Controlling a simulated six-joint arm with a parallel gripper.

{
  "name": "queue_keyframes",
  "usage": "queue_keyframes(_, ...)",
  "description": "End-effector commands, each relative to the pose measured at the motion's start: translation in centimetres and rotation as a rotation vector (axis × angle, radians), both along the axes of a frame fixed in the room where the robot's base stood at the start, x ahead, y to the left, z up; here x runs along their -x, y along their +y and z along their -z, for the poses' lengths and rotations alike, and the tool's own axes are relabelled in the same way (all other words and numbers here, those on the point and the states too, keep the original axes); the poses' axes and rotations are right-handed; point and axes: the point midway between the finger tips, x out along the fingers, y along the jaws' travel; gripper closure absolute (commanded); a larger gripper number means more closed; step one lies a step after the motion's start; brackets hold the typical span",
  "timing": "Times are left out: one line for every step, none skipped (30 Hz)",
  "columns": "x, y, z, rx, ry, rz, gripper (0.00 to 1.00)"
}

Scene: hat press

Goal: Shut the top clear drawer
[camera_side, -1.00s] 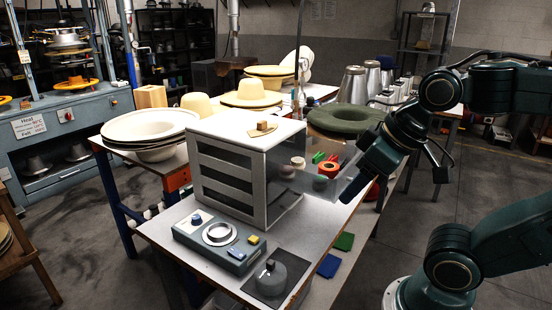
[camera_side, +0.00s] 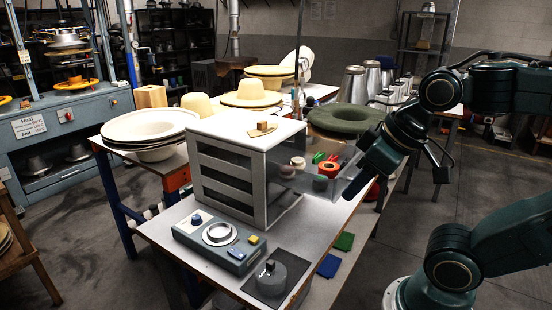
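The white drawer cabinet (camera_side: 230,185) stands on the table. Its top clear drawer (camera_side: 325,185) is pulled out to the right side and hangs over the tabletop. In it lie a red ring-shaped item (camera_side: 329,169), green pieces (camera_side: 319,157) and pale round items (camera_side: 298,163). My gripper (camera_side: 364,180) is at the drawer's outer end, at or very near its front; I cannot tell whether it touches. Its fingers are dark and small here, and their opening cannot be made out.
A grey control box (camera_side: 219,236) and a dark plate with a round knob (camera_side: 270,278) are at the table's front. A wooden block (camera_side: 264,125) lies on the cabinet top. A green hat (camera_side: 345,120) is behind the drawer. Blue and green pads (camera_side: 329,266) lie at the right edge.

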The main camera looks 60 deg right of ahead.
Motion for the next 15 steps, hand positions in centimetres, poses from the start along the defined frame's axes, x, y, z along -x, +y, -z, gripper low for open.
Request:
queue_keyframes(-0.1,-0.2,-0.1,-0.003,0.003,0.014,0.86)
queue_keyframes(-0.2,-0.3,-0.1,-0.006,0.006,0.028,0.92)
queue_keyframes(-0.3,-0.5,-0.2,-0.010,0.011,0.051,1.00)
queue_keyframes(-0.4,-0.7,-0.2,-0.016,0.017,0.076,1.00)
queue_keyframes(-0.5,-1.0,-0.2,-0.021,0.024,0.102,1.00)
queue_keyframes(-0.7,-1.4,-0.3,-0.031,0.034,0.149,1.00)
queue_keyframes(-0.9,-1.8,-0.4,-0.040,0.042,0.191,1.00)
queue_keyframes(-1.1,-2.2,-0.5,-0.049,0.051,0.235,1.00)
queue_keyframes(-1.4,-2.8,-0.6,-0.064,0.064,0.305,1.00)
queue_keyframes(-1.6,-3.3,-0.8,-0.075,0.074,0.362,1.00)
queue_keyframes(-1.8,-3.9,-0.8,-0.086,0.086,0.423,1.00)
queue_keyframes(-2.2,-4.7,-1.0,-0.103,0.098,0.511,1.00)
queue_keyframes(-2.4,-5.3,-1.1,-0.116,0.109,0.580,1.00)
queue_keyframes(-2.6,-6.0,-1.2,-0.129,0.119,0.654,1.00)
queue_keyframes(-2.8,-6.9,-1.2,-0.146,0.131,0.750,1.00)
